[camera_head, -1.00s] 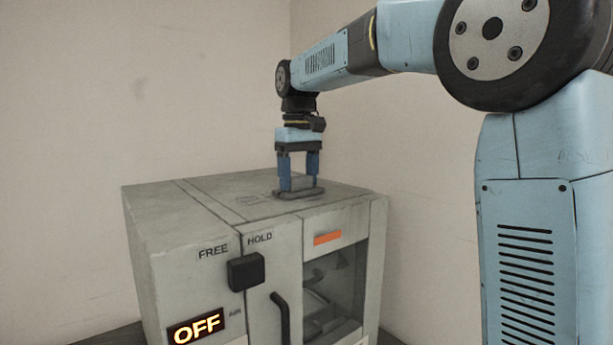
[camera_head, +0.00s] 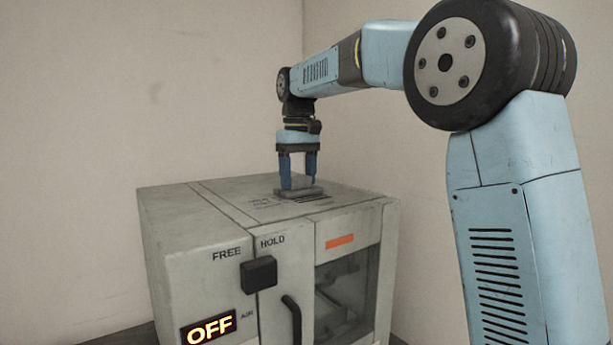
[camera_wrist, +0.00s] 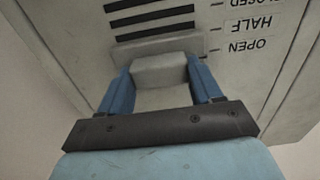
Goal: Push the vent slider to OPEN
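The vent slider is a grey plate (camera_head: 284,193) with a raised block (camera_wrist: 160,70), on top of the grey box (camera_head: 180,215). My gripper (camera_head: 298,182) points down at it; in the wrist view the two blue fingers (camera_wrist: 161,74) stand on either side of the block, with no clear gap at the tips. The upside-down labels read CLOSED, HALF and OPEN (camera_wrist: 249,46). The plate's end lies beside the OPEN mark. Dark vent slots (camera_wrist: 150,22) are exposed beyond the plate. Finger contact is partly hidden.
The box front has a black knob (camera_head: 259,274) between FREE and HOLD, a lit OFF display (camera_head: 210,328), a dark door handle (camera_head: 292,318) and a window (camera_head: 343,293). Walls stand behind and to the right. The air above the box top is otherwise clear.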

